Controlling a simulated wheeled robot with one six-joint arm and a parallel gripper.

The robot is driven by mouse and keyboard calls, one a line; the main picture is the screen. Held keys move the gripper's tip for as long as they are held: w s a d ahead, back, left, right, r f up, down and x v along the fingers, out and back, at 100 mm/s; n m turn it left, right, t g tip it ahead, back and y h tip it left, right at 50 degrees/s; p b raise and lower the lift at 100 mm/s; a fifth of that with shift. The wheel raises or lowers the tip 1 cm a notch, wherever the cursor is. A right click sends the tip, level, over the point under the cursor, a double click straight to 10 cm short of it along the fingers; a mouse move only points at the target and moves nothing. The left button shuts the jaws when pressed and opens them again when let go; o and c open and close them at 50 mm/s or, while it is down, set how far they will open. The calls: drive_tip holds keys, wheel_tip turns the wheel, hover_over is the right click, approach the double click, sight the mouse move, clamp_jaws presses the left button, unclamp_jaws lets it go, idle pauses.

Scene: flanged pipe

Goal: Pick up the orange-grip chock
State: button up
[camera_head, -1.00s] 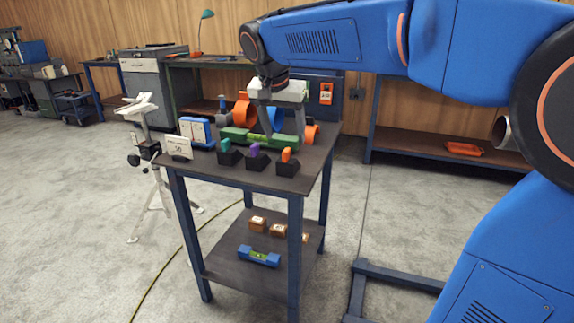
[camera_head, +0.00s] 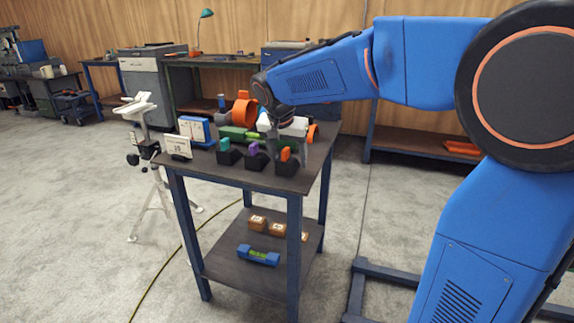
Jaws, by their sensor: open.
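The orange-grip chock (camera_head: 287,161) is a dark wedge block with an upright orange grip. It stands near the front right corner of the tabletop (camera_head: 220,177). My gripper (camera_head: 291,143) points down over the right part of the table, just at or behind the orange grip. Its jaws are open, with one finger on each side of the chock's grip in the picture. I cannot tell how much the fingers overlap the grip in depth. The purple-grip chock (camera_head: 256,157) and the teal-grip chock (camera_head: 228,153) stand in a row to the left.
A white sign (camera_head: 178,147) and a blue-white box (camera_head: 196,130) stand at the left. The lower shelf holds wooden blocks (camera_head: 257,223) and a blue level (camera_head: 258,256).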

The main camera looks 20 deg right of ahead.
drive_tip(key=shift+f, duration=0.1)
drive_tip(key=c, duration=1.3)
drive_tip(key=shift+o, duration=0.2)
wheel_tip(320, 180, up, 10)
drive_tip(key=shift+f, duration=0.25)
drive_tip(key=shift+r, duration=0.3)
